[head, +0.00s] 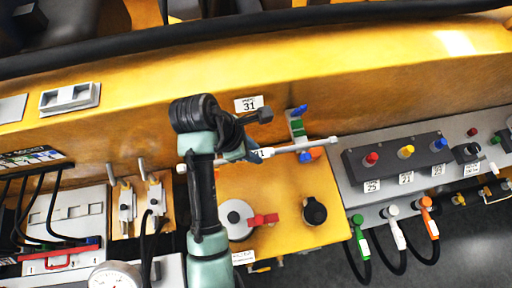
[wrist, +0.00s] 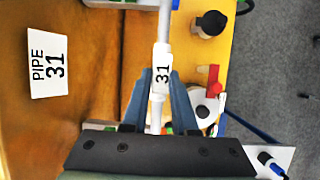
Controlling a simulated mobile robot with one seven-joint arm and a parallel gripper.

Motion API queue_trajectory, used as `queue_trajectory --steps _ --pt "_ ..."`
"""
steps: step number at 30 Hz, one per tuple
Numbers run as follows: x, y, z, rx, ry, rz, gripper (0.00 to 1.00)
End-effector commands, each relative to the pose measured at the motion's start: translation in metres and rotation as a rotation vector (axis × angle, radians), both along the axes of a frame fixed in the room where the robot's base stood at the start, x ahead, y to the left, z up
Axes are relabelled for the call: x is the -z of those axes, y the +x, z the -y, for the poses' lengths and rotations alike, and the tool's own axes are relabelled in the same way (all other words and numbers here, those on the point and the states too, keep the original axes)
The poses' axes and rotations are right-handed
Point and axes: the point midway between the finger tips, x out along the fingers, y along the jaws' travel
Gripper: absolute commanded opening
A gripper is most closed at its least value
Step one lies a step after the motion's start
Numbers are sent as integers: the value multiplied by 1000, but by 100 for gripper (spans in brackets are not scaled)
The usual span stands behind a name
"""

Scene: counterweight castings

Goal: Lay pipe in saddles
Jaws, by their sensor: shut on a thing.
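A thin pale grey pipe (head: 315,144) with a white "31" tag lies crosswise in my gripper (head: 252,153). In the wrist view the pipe (wrist: 164,25) runs up between the two blue-grey fingers of my gripper (wrist: 158,82), which are shut on it at the tag. A grey bracket with green and blue parts (head: 297,125), perhaps a saddle, stands behind the pipe's right half. Part of a similar bracket (wrist: 100,126) shows beside my gripper's base in the wrist view. I cannot tell whether the pipe touches either bracket.
A "PIPE 31" plate (head: 249,104) is on the yellow wall, also in the wrist view (wrist: 48,62). Below the pipe are a red-handled rotary switch (head: 262,220) and a black knob (head: 314,211). A button box (head: 397,160) stands to the right, valve clamps (head: 126,205) to the left.

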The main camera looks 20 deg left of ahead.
Motion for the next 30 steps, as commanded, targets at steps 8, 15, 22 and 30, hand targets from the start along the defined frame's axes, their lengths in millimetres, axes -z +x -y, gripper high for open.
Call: queue_trajectory --steps 8,15,22,30 --pt "1 24 -16 1 2 2 0" --pt "2 44 -29 1 1 3 0" --pt "10 57 -37 1 -1 0 0" --pt "25 57 -38 1 -1 1 0"
